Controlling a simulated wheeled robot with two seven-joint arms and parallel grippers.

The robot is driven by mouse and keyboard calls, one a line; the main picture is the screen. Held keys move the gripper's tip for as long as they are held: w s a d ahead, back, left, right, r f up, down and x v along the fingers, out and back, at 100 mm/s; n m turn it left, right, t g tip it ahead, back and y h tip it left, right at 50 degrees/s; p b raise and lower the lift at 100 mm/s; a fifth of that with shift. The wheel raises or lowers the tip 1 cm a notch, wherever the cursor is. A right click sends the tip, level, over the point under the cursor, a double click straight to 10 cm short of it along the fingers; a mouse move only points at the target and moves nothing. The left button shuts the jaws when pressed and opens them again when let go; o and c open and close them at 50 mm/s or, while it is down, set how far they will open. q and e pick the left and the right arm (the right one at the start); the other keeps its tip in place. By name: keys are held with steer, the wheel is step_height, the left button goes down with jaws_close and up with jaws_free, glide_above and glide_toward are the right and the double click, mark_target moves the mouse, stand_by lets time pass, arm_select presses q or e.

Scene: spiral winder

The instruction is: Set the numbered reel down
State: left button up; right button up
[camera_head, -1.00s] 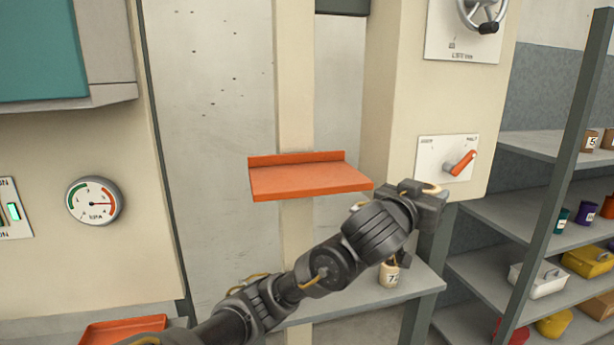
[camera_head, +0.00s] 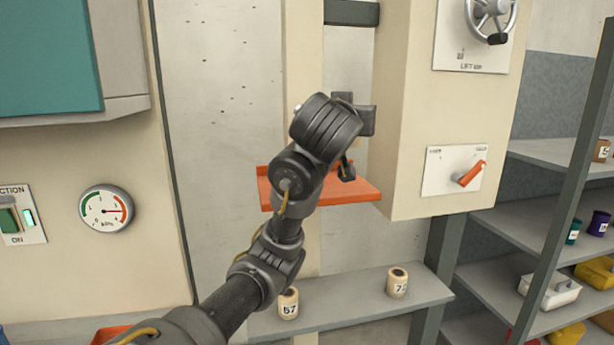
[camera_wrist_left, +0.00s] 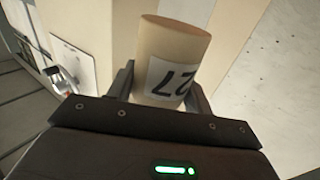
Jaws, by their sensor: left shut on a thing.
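My left gripper (camera_head: 358,118) is raised in front of the upper part of the orange shelf (camera_head: 352,192), at the middle of the head view. In the left wrist view its jaws (camera_wrist_left: 165,88) are shut on a tan numbered reel (camera_wrist_left: 174,52). The reel's white label shows upside down and looks like 27. In the head view the gripper and wrist hide most of this reel, and I cannot tell its exact height over the shelf. The orange shelf's visible right part is bare; my arm covers its middle. My right gripper is out of view.
A grey lower shelf (camera_head: 345,305) holds a reel marked 57 (camera_head: 288,304) and another reel (camera_head: 397,283) with a partly readable label. A cream box with an orange lever (camera_head: 472,174) and a handwheel (camera_head: 490,12) stands right of the gripper. Storage racks are farther right.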

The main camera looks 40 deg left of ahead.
arm_select(q)
steer(key=shift+s+a+f+p, duration=0.4)
steer(key=shift+a+f+p, duration=0.25)
steer(key=shift+a+f, duration=1.2)
steer(key=shift+s+a+f+p, duration=0.35)
steer(key=shift+a+f+p, duration=0.35)
steer(key=shift+a+f, duration=1.15)
steer(key=shift+s+a+f+p, duration=0.4)
steer(key=shift+a+f+p, duration=0.45)
steer(key=shift+a, duration=1.75)
step_height(320, 180, down, 3)
steer(key=shift+f, duration=0.1)
steer(key=shift+f, duration=0.1)
steer(key=shift+f, duration=0.15)
steer(key=o, duration=1)
